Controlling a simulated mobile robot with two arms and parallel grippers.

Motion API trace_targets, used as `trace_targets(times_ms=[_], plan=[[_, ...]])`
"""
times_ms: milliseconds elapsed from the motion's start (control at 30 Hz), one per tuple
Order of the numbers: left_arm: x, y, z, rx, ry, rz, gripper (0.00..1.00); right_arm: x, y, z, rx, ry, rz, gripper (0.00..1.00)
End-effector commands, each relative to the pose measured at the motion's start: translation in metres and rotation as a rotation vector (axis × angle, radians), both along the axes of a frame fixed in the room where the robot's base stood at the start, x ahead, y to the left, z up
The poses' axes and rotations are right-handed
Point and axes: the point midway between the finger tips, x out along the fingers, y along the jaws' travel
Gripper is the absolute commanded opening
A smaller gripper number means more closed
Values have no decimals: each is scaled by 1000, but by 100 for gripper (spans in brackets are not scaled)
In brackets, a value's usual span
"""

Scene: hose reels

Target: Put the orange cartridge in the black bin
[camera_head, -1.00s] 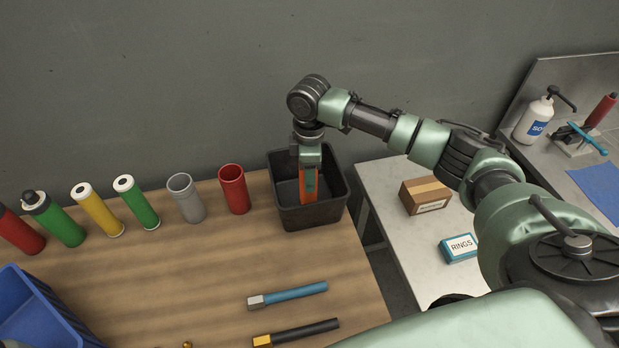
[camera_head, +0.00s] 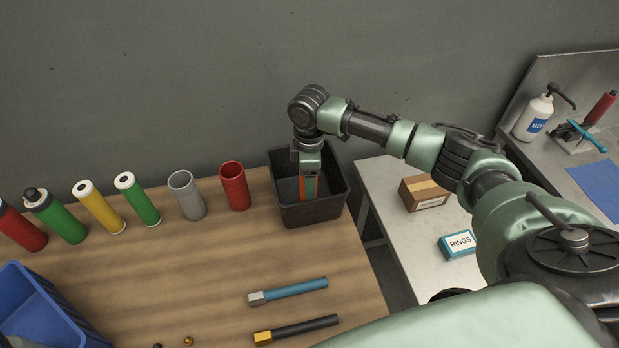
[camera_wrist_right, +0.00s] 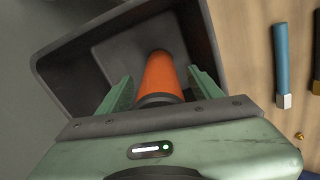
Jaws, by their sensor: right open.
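The orange cartridge (camera_wrist_right: 161,74) is inside the black bin (camera_wrist_right: 213,75), between the fingers of my right gripper (camera_wrist_right: 162,88). In the wrist view there are gaps between the fingers and the cartridge, so the gripper is open around it. In the head view my right gripper (camera_head: 309,186) reaches down into the black bin (camera_head: 312,213), which stands at the table's back right corner. Only a little of the cartridge's orange shows beside the fingers there. Whether the cartridge touches the bin floor is hard to tell. My left gripper is not in view.
A red tube (camera_head: 234,188) and a grey tube (camera_head: 187,196) stand left of the bin, with green, yellow and red cartridges farther left. A blue-handled tool (camera_head: 290,291) and a black-handled tool (camera_head: 298,330) lie in front. A blue crate (camera_head: 45,310) is at front left.

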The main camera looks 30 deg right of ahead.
Motion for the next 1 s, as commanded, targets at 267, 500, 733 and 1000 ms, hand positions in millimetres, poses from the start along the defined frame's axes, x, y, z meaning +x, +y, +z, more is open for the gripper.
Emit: trace_targets(times_ms=[267,500,733,1000], plan=[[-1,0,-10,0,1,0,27,1,0,36,0,-6,1,65],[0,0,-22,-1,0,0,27,2,0,87,1,-5,0,65],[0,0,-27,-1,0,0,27,1,0,117,0,-1,0,65],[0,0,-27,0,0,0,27,0,0,123,0,1,0,65]])
